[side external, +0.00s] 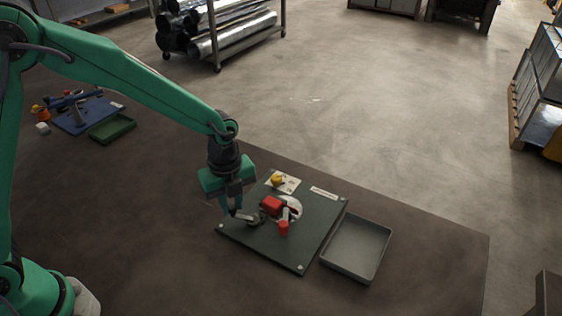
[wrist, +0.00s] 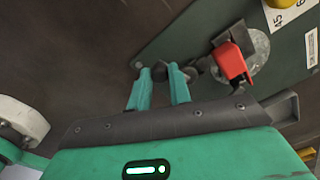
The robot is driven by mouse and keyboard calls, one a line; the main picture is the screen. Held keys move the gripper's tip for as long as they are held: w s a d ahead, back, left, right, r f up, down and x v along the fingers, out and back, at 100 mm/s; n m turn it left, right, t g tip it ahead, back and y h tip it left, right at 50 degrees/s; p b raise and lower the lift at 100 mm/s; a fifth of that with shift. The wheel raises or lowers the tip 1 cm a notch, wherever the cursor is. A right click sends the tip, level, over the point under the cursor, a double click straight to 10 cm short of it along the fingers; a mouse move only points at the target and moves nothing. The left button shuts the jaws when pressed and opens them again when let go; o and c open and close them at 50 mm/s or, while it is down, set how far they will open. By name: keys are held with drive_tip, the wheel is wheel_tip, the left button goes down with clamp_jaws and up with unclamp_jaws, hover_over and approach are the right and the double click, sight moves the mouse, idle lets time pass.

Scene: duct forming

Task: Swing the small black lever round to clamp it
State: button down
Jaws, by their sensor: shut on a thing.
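The small black lever (side external: 252,219) lies on the left part of a dark green board (side external: 296,252), beside a red block (side external: 271,205) and a round pale disc (side external: 294,207). My gripper (side external: 234,212) reaches down to the lever's outer end. In the wrist view, my gripper's two green fingers (wrist: 161,72) are shut on the lever, whose dark part (wrist: 191,71) shows just right of them, pointing toward the red part (wrist: 231,62).
A red cylinder (side external: 283,228) stands close to the disc. A yellow knob (side external: 277,180) sits on a pale plate at the board's back. An empty grey tray (side external: 357,247) lies right of the board. A blue fixture (side external: 86,115) and green tray (side external: 112,129) stand far left.

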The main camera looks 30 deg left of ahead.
drive_tip(key=shift+w+a+m, duration=0.1)
drive_tip(key=shift+w+m, duration=0.3)
drive_tip(key=shift+m, duration=0.45)
drive_tip(key=shift+w+m, duration=0.4)
drive_tip(key=shift+m, duration=0.45)
drive_tip(key=c, duration=1.3)
unclamp_jaws()
wheel_tip(320, 180, up, 8)
